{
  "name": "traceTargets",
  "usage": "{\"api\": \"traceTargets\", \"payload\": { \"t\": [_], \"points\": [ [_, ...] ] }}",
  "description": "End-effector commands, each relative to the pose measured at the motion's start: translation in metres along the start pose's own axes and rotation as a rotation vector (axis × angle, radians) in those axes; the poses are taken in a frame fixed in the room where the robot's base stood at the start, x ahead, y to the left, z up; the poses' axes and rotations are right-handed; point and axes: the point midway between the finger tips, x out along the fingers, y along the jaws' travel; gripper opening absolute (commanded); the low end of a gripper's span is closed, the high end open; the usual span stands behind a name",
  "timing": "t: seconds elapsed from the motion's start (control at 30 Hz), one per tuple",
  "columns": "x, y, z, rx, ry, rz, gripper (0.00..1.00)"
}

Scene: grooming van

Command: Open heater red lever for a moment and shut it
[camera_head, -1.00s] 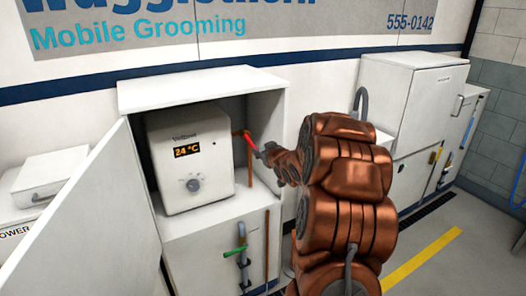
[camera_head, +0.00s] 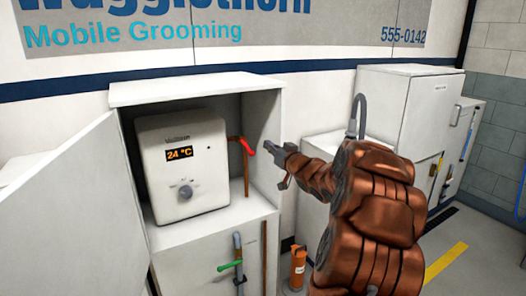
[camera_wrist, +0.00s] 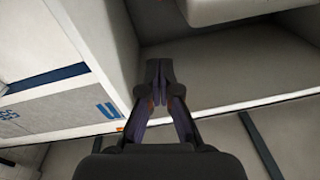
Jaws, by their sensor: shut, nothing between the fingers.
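The red lever (camera_head: 247,149) sits on a copper pipe (camera_head: 245,172) to the right of the white heater box (camera_head: 182,166), inside an open cabinet. The lever slopes down to the right. The heater display reads 24 °C. My gripper (camera_head: 268,147) is just right of the lever in the head view, its fingers pointing left; I cannot tell whether they touch it. In the wrist view my gripper (camera_wrist: 158,68) is shut and empty in front of the cabinet opening, and the lever does not show there.
The cabinet door (camera_head: 62,215) stands open at the left. The cabinet's right side wall (camera_head: 266,146) is close to my gripper. Below are a green lever (camera_head: 229,266) on a grey pipe and an orange cylinder (camera_head: 298,267). A white cabinet (camera_head: 408,105) stands at right.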

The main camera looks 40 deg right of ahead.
Motion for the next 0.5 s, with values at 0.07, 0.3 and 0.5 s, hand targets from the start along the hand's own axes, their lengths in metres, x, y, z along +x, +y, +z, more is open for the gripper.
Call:
{"api": "traceTargets", "payload": {
  "t": [0.07, 0.3, 0.5],
  "points": [
    [0.011, -0.001, 0.001, 0.002, -0.003, -0.002, 0.0],
    [0.047, -0.001, 0.0, -0.001, -0.003, 0.0, 0.0],
    [0.073, -0.001, 0.0, -0.002, -0.001, -0.001, 0.0]
  ]
}}
